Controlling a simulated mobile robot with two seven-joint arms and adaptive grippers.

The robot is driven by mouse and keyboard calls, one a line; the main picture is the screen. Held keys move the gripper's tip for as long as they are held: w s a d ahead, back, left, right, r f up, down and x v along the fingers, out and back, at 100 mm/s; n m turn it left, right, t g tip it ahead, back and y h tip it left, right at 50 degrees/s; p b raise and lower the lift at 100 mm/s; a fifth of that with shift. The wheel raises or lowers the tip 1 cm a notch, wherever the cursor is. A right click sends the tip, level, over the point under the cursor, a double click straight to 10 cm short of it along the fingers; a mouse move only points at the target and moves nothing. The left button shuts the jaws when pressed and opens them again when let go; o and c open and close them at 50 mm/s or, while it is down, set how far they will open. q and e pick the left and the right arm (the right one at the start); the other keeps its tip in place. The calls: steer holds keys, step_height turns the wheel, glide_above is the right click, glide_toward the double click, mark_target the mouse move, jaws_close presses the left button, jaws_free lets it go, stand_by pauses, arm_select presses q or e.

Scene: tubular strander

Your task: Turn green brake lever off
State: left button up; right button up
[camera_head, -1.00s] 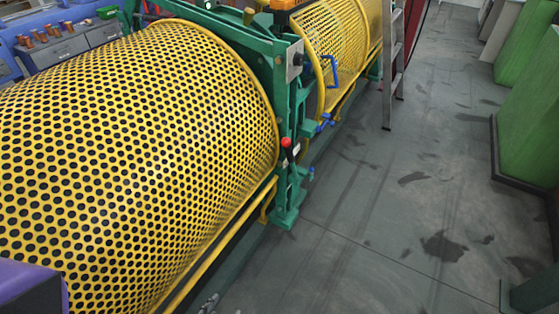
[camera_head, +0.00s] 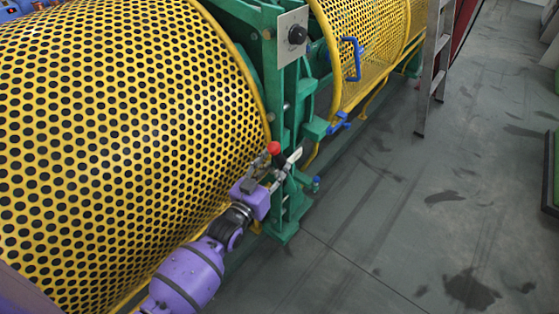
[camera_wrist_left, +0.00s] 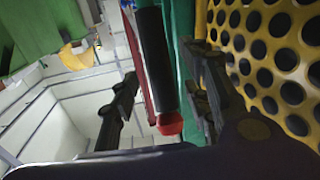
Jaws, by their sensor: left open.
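The brake lever has a red knob (camera_head: 273,148) and sits on the near green frame post (camera_head: 295,115) beside the yellow perforated guard. In the left wrist view its black shaft (camera_wrist_left: 155,60) and red knob (camera_wrist_left: 170,124) show between the two fingers. My left gripper (camera_head: 274,170) is at the lever, just below the knob in the head view, and partly hides the shaft. In the left wrist view its dark fingers (camera_wrist_left: 165,95) are apart on either side of the lever. Whether either finger touches it I cannot tell. My right gripper is not in view.
The large yellow perforated guard (camera_head: 110,130) lies close to my left arm. A grey panel with a black knob (camera_head: 297,35) is above the lever. Blue handles (camera_head: 351,60) are on the farther guard. A ladder (camera_head: 433,70) stands at the back right.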

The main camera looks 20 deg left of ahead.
arm_select(q)
steer(key=shift+w+d, duration=0.15)
steer(key=shift+w, duration=0.65)
steer(key=shift+w+d, duration=0.1)
steer(key=shift+w, duration=0.7)
jaws_close()
